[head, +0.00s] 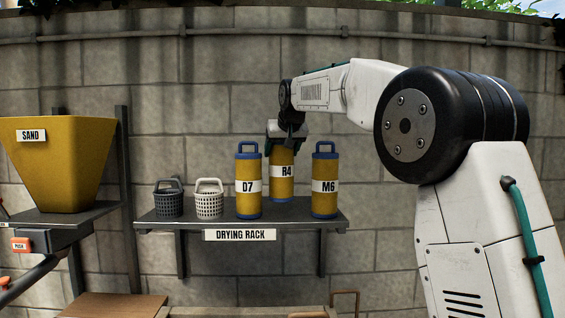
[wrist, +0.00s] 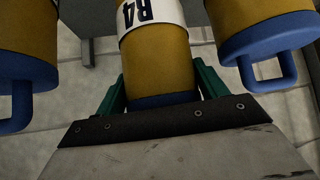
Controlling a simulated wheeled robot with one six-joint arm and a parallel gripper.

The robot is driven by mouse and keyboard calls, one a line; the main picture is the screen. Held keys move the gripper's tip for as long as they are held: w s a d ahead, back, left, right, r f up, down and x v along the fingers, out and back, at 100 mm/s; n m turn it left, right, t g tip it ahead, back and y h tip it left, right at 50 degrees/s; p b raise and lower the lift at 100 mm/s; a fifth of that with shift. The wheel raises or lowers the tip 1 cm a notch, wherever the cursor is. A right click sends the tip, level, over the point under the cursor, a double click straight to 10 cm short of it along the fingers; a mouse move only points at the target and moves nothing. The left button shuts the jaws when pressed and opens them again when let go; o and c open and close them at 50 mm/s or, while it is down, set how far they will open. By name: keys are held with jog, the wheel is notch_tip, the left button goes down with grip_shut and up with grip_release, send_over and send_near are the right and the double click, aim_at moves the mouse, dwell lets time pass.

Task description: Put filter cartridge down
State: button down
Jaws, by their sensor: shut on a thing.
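The filter cartridge R4 (head: 283,180) is a yellow cylinder with blue ends and a white label. My gripper (head: 287,143) is shut on its top end from above. It is upright between the cartridges D7 (head: 248,205) and M6 (head: 325,204), at the drying rack (head: 180,227). Its lower end looks close to the rack surface; I cannot tell if it touches. In the wrist view the cartridge R4 (wrist: 158,65) lies between the green fingers (wrist: 160,95), its handle hidden by my gripper. A neighbouring cartridge shows on each side there.
A dark grey basket (head: 168,203) and a light grey basket (head: 209,203) stand on the rack's left part. A yellow sand hopper (head: 62,170) is further left. The stone wall (head: 220,105) is behind the rack.

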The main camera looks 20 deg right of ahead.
aim_at(282, 161)
jog(key=shift+f, duration=1.7)
jog(key=shift+c, duration=2.2)
grip_release()
jog(key=shift+f, duration=0.2)
jog(key=shift+r, duration=0.1)
jog(key=v, duration=1.2)
